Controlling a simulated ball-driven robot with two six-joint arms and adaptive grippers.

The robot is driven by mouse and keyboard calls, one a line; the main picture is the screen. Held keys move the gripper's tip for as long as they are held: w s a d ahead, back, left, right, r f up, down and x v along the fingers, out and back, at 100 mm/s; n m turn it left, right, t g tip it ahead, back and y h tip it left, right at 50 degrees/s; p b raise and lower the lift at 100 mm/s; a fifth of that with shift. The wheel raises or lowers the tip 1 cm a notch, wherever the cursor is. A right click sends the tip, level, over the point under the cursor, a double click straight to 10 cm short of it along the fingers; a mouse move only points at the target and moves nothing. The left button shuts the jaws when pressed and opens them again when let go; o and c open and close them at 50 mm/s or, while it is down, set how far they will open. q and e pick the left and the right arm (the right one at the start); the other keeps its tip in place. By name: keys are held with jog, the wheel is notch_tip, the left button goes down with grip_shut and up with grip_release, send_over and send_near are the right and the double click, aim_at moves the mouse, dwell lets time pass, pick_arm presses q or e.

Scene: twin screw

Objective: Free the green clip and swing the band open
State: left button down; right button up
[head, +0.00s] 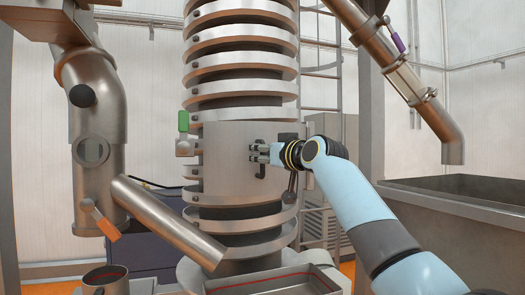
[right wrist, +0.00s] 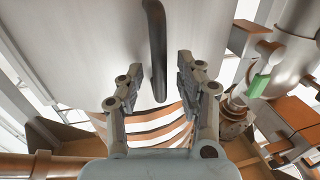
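The green clip (head: 183,121) sits at the left edge of the band, upright above a small metal fitting. A green part that looks like the clip also shows at the right of the right wrist view (right wrist: 258,86). The band (head: 228,160) is a smooth metal panel lying against the ringed column. A black handle (head: 261,171) stands on its face. My right gripper (head: 259,153) is at the handle. In the right wrist view its fingers are apart, with the handle (right wrist: 157,50) between them and a gap on both sides. My left gripper is not in view.
A dark lever with a ball end (head: 291,185) hangs at the band's right side, beside my right wrist. A sloping pipe (head: 170,222) with an orange-handled part (head: 101,220) stands left. A metal trough (head: 460,200) is at the right.

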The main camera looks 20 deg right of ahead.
jog(key=shift+w, duration=0.2)
grip_shut()
dwell(0.5)
